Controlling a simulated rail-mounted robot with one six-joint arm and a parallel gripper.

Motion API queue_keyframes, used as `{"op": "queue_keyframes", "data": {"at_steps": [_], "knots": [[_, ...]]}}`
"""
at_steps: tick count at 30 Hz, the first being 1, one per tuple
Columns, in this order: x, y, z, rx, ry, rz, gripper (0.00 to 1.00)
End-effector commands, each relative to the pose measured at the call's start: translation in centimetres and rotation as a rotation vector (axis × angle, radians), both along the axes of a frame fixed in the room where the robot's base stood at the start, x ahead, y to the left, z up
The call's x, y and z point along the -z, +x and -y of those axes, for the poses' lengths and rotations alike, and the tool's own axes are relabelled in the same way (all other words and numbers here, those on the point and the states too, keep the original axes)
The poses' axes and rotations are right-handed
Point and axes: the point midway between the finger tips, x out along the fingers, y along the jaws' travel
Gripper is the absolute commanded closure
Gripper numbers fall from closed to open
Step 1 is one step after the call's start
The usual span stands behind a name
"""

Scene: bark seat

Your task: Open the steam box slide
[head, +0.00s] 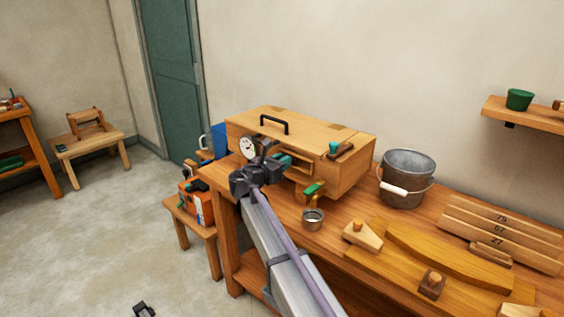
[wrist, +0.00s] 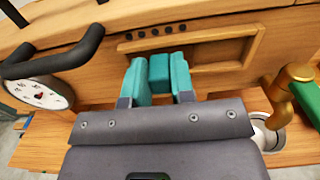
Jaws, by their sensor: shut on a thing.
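The steam box (head: 330,168) is a wooden chest at the back left of the bench, its lid closed. Its front has a framed slot with a row of small dark holes (wrist: 155,33) showing and a plain wooden slide panel (wrist: 220,52). My gripper (wrist: 159,75) is at this front, also in the head view (head: 284,160). Its teal fingers are closed on a teal tab (wrist: 159,66) in front of the slot. The tab's join to the slide is hidden by the fingers. A round white dial (head: 246,145) is on the front, left of my gripper.
A brass valve with a green handle (head: 314,188) juts from the box front at right, above a metal cup (head: 312,220). A metal bucket (head: 405,178) stands right of the box. Wooden pieces cover the bench's right part. A black handle (wrist: 62,55) lies close left of my gripper.

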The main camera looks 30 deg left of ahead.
Motion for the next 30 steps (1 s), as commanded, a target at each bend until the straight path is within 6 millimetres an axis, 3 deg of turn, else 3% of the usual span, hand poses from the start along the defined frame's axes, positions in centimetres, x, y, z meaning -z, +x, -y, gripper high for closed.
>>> {"op": "queue_keyframes", "data": {"at_steps": [10, 19, 20, 27, 30], "knots": [[0.0, -1.4, 4.9, 0.001, -0.001, 0.0, 1.0], [0.1, -1.4, 5.4, 0.003, 0.001, -0.002, 1.0], [0.1, -1.4, 5.4, 0.003, 0.001, -0.002, 0.76], [0.1, -1.4, 5.3, 0.002, -0.001, -0.001, 0.53], [0.0, -1.4, 5.3, 0.001, -0.001, -0.001, 0.51]]}}
